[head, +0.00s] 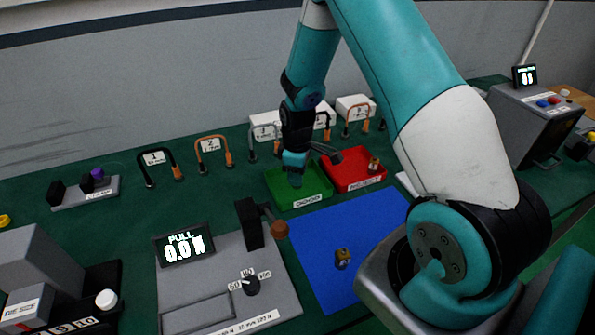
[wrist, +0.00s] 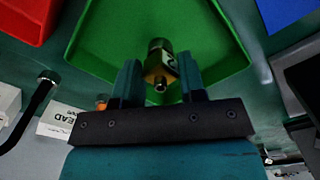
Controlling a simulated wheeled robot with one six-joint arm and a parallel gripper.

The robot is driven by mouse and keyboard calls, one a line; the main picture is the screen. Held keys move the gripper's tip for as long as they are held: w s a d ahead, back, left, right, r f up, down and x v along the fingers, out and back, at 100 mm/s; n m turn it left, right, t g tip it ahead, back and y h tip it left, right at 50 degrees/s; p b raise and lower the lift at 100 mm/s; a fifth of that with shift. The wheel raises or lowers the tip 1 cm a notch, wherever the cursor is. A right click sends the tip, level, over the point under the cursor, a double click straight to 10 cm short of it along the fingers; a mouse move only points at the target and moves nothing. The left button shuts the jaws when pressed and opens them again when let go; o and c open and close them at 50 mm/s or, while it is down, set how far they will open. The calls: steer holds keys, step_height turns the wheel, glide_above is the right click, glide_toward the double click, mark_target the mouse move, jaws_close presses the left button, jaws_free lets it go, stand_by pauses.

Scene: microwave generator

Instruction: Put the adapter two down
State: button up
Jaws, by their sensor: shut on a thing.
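My gripper (head: 294,180) is lowered over the green tray (head: 274,186) in the head view. In the wrist view its two fingers (wrist: 160,85) are shut on a small brass and dark metal adapter (wrist: 160,60). The adapter is seen against the green tray floor (wrist: 105,40); I cannot tell whether it touches the floor. In the head view the held adapter is hidden by the fingers. A number on the adapter is not legible.
A red tray (head: 340,181) with a brass adapter (head: 374,164) in it adjoins the green tray on the right. Another adapter (head: 342,258) lies on the blue mat (head: 315,235). A grey pull tester (head: 225,285) stands at front left. Cable loops (head: 208,146) stand behind.

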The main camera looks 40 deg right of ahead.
steer(key=shift+f, duration=0.15)
steer(key=o, duration=1)
steer(key=shift+o, duration=0.2)
step_height(320, 180, up, 12)
steer(key=b, duration=0.2)
steer(key=s+a+r+y, duration=0.1)
steer(key=s+a+r, duration=0.3)
steer(key=a+r, duration=0.45)
steer(key=s+a+r+y, duration=0.1)
steer(key=s+a+r, duration=0.1)
steer(key=s+a, duration=0.5)
steer(key=s+a+r+y, duration=0.2)
steer(key=s+a, duration=0.5)
steer(key=s, duration=0.5)
steer(key=shift+s+r+m, duration=0.15)
steer(key=shift+r+m, duration=0.15)
steer(key=shift+r, duration=0.25)
